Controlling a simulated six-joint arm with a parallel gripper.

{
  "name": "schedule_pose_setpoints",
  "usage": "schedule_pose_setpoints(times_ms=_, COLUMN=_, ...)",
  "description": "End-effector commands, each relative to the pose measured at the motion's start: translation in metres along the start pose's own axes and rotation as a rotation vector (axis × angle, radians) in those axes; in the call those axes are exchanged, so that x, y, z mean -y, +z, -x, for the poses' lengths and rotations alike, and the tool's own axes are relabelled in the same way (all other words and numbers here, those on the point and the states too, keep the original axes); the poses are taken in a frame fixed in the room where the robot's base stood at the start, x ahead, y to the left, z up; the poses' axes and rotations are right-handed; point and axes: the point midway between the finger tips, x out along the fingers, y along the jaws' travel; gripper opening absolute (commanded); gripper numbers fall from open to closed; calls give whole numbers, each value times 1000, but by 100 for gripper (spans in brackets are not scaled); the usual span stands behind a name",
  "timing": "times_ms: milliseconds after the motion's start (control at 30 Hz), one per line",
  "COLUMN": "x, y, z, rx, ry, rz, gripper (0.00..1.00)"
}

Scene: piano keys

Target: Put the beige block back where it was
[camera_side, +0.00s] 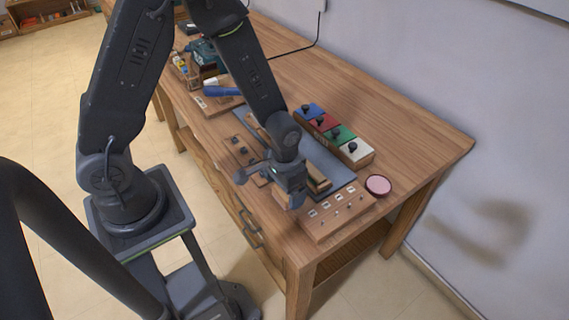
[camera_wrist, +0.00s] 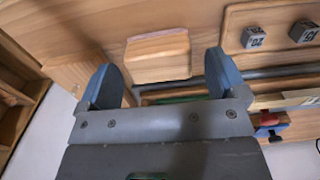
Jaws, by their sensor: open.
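A light beige-brown wooden block (camera_wrist: 158,57) shows in the wrist view, just beyond and between the fingertips of my gripper (camera_wrist: 160,70). The two blue-grey fingers are spread apart with a clear gap, and nothing is seen clamped between them. In the side view my gripper (camera_side: 270,189) is low over the near part of the workbench (camera_side: 400,110), in front of the grey mat (camera_side: 335,170). My wrist hides part of the mat there. A wooden piece (camera_side: 319,186) shows on the mat just right of my gripper; I cannot tell whether it is the same block.
Blue, red, green and white keys (camera_side: 331,131) with black knobs stand in a row behind the mat. A labelled wooden board (camera_side: 335,214) and a pink round dish (camera_side: 378,185) lie near the right end. Small numbered cubes (camera_wrist: 257,38) sit on a wooden board.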

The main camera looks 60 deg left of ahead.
Motion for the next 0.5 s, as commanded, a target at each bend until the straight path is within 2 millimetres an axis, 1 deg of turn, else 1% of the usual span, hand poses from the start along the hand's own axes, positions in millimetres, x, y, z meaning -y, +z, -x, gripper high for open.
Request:
schedule_pose_setpoints(times_ms=33, x=0, y=-1, z=12, rx=-7, ry=1, rz=0, gripper=91)
schedule_pose_setpoints(times_ms=200, x=0, y=-1, z=48, rx=-7, ry=1, rz=0, gripper=91)
schedule_pose_setpoints(times_ms=400, x=0, y=-1, z=80, rx=-4, ry=1, rz=0, gripper=91)
schedule_pose_setpoints(times_ms=500, x=0, y=0, z=90, rx=-2, ry=0, rz=0, gripper=91)
